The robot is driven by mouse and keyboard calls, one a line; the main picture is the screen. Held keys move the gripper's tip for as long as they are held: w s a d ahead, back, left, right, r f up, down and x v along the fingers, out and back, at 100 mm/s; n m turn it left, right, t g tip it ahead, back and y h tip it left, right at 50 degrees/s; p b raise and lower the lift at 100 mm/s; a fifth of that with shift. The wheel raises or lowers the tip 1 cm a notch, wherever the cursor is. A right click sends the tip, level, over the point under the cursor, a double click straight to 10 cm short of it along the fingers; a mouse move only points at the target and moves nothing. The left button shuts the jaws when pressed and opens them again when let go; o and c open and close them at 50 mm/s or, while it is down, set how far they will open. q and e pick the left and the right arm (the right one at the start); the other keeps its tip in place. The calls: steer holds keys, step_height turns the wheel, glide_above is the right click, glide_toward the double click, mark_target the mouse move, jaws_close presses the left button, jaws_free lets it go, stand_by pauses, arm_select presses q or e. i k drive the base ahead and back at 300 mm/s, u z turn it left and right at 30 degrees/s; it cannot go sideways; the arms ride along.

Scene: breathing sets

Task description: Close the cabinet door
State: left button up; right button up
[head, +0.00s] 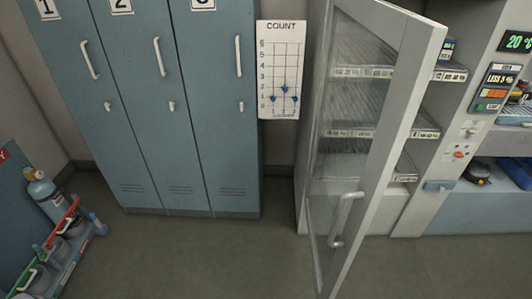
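The cabinet door (424,62) is a glass panel in a light grey frame. It stands open, swung out towards me from the cabinet (403,203) on the right of the head view. A light vertical handle (344,218) is on the lower part of the door. Wire shelves (365,118) with label strips show through the glass and beside it, and they look mostly empty. Neither of my grippers is in view.
Blue lockers (190,120) with white handles stand at the left, shut. A count chart (280,70) hangs between lockers and cabinet. A rack with a blue cylinder (42,188) stands at the lower left. A control panel (496,88) is at the right. The middle floor (200,260) is clear.

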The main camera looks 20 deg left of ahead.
mark_target(418, 40)
steer(key=u, duration=0.2)
steer(key=i, duration=0.5)
steer(key=z, duration=1.25)
steer(key=k, duration=0.75)
steer(key=u, duration=1)
